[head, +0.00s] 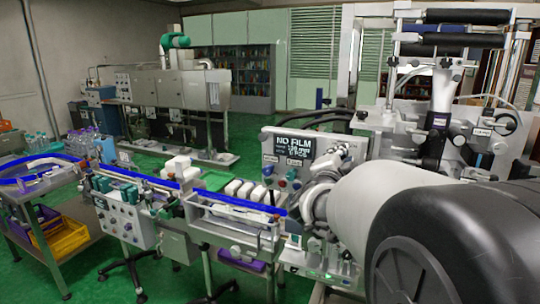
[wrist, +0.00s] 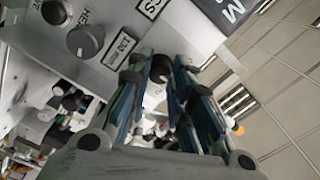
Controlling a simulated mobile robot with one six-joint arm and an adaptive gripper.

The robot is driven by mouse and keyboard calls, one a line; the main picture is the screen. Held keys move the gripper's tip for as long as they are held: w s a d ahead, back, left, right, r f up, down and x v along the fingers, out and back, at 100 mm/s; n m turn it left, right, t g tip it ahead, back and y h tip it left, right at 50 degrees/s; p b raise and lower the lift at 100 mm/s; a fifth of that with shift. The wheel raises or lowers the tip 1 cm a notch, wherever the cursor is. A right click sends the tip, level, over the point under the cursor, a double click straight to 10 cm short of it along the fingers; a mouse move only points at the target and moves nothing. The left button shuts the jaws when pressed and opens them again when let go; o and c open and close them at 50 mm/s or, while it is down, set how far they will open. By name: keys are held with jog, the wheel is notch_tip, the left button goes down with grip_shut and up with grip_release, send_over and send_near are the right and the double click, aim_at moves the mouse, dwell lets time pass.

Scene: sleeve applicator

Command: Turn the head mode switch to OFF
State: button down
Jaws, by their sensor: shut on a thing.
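The machine's control panel (head: 265,141) has a dark display (head: 294,147) reading NO FILM, with knobs and buttons below it. My gripper (wrist: 160,72) reaches the panel to the right of the display, its two fingers closed in on a small dark knob, which I take as the head mode switch. The fingertips cover most of the knob, so its pointer and setting cannot be read. In the head view my wrist and arm hide the fingertips and this knob. In the wrist view two dark round knobs, one (wrist: 85,40) beside a printed label (wrist: 117,49), stand clear of the fingers.
A conveyor (head: 236,200) with white packs runs left from the panel. A wheeled table (head: 40,185) with a curved track stands at the far left. Green floor is open beyond the conveyor.

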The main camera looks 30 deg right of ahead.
jog(key=shift+n, duration=0.4)
jog(key=n+p, duration=0.4)
jog(key=n, duration=0.3)
jog(key=shift+r+n, duration=0.1)
jog(key=shift+n, duration=0.2)
jog(key=shift+n+p, duration=0.3)
jog(key=c, duration=1.4)
grip_release()
